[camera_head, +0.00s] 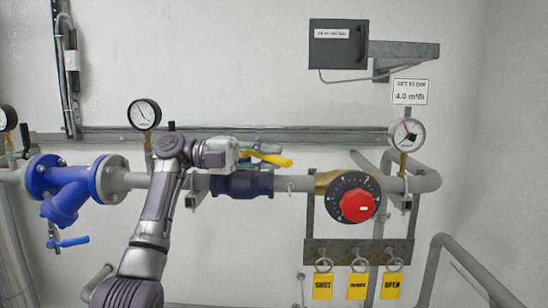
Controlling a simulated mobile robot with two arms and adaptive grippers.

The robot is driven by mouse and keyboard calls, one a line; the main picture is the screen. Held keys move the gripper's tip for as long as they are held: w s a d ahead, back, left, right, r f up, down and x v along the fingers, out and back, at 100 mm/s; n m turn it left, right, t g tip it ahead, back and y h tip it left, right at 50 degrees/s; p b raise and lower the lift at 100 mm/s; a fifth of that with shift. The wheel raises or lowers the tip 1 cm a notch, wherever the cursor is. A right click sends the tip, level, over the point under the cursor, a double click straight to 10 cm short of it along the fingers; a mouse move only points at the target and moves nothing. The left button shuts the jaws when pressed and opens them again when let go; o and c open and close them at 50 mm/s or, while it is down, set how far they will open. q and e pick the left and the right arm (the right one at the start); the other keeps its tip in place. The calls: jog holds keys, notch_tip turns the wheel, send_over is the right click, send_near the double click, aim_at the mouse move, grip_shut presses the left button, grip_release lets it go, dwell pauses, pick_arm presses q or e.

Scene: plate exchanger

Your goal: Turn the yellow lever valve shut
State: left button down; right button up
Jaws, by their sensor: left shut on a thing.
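The yellow lever (274,159) sits above a dark blue valve body (250,185) on the grey horizontal pipe. Its visible end points right and slightly down, roughly along the pipe. My left gripper (252,150) is shut on the yellow lever, at the part left of its free end. The gripper hides the lever's inner part and its pivot. My right gripper is out of view.
A blue strainer (66,187) with a small blue handle (70,242) is at the left. A black dial with a red knob (358,206) is right of the valve. Gauges (144,114) (407,135) rise above the pipe. Yellow tags, one reading SHUT (322,287), hang below.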

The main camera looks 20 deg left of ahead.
aim_at(260, 157)
pick_arm(q)
jog(key=shift+f, duration=0.1)
jog(key=c, duration=1.1)
grip_release()
jog(key=shift+s+a, duration=0.15)
jog(key=shift+a, duration=1.1)
jog(key=shift+s+a, duration=0.2)
jog(key=shift+a, duration=1.1)
jog(key=shift+s+a, duration=0.15)
jog(key=shift+a, duration=1.1)
jog(key=shift+c, duration=0.4)
